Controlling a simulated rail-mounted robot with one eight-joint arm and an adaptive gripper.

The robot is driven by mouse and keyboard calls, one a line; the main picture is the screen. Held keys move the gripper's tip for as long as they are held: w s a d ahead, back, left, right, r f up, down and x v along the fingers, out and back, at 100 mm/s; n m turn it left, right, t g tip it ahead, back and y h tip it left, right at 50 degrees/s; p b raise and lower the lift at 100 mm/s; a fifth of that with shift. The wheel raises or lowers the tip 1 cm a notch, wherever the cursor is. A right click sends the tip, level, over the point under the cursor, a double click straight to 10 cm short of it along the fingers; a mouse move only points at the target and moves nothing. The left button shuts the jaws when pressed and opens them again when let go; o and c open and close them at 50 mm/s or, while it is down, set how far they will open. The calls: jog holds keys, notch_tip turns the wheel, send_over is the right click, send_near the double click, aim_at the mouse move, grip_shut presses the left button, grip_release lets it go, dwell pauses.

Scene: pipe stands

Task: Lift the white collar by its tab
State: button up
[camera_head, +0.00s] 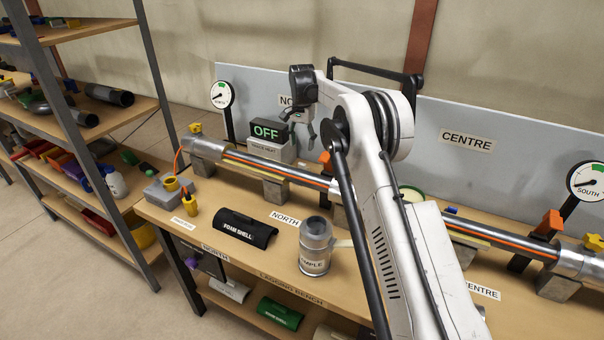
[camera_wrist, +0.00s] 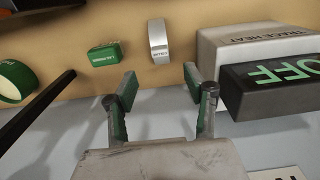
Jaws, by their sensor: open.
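A pale white-grey curved band (camera_wrist: 158,40), which looks like the white collar, lies on the bench in the wrist view. It has a small dark-lettered patch at its lower end; I cannot tell whether this is the tab. My gripper (camera_wrist: 160,78) is open and empty, its two fingers apart, with the band beyond the gap between them. No contact shows. I cannot make out the band in the head view; my arm hides part of the bench.
The black OFF display (camera_wrist: 270,90) is close to the right finger in the wrist view. A green block (camera_wrist: 104,56) and a green roll (camera_wrist: 15,82) lie left. A long pipe (camera_head: 270,170) on supports crosses the bench; a black foam shell (camera_head: 244,228) lies in front.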

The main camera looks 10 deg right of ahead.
aim_at(302, 167)
notch_tip(302, 167, down, 11)
jog(key=shift+f+p, duration=0.2)
jog(key=shift+p, duration=0.1)
grip_shut()
dwell(0.6)
jog(key=shift+r, duration=0.15)
